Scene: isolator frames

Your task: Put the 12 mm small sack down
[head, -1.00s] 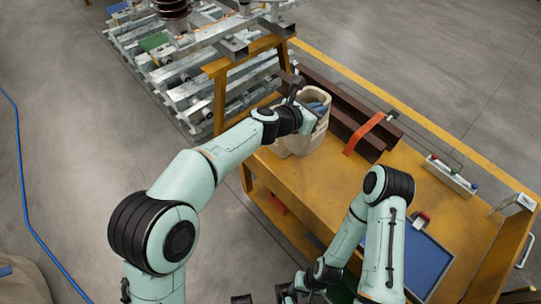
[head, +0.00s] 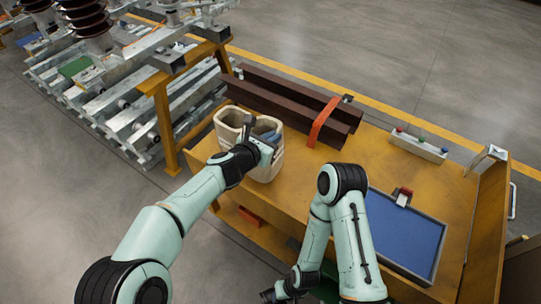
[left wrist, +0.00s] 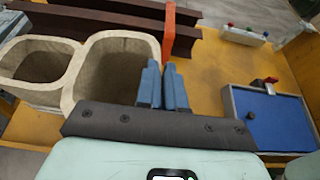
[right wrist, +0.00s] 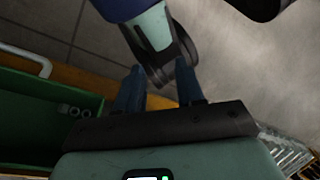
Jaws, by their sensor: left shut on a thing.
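Two cream open-topped sacks stand side by side at the table's left end; the task's sack appears to be the right one (head: 264,170). In the left wrist view their rims touch, and the right sack (left wrist: 110,48) shows an empty-looking, shaded inside. My left gripper (head: 268,137) is at this sack's right side. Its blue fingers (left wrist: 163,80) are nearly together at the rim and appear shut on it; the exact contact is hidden. I cannot tell whether the sack's base touches the table. My right gripper (right wrist: 159,85) is open and empty, low by the table's front.
The yellow table (head: 300,188) has bare room right of the sacks. Brown steel beams (head: 285,98) with a red strap (head: 323,121) lie behind. A blue-lined tray (head: 405,235) and a grey block with coloured knobs (head: 418,147) are at right. A metal rack stands back left.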

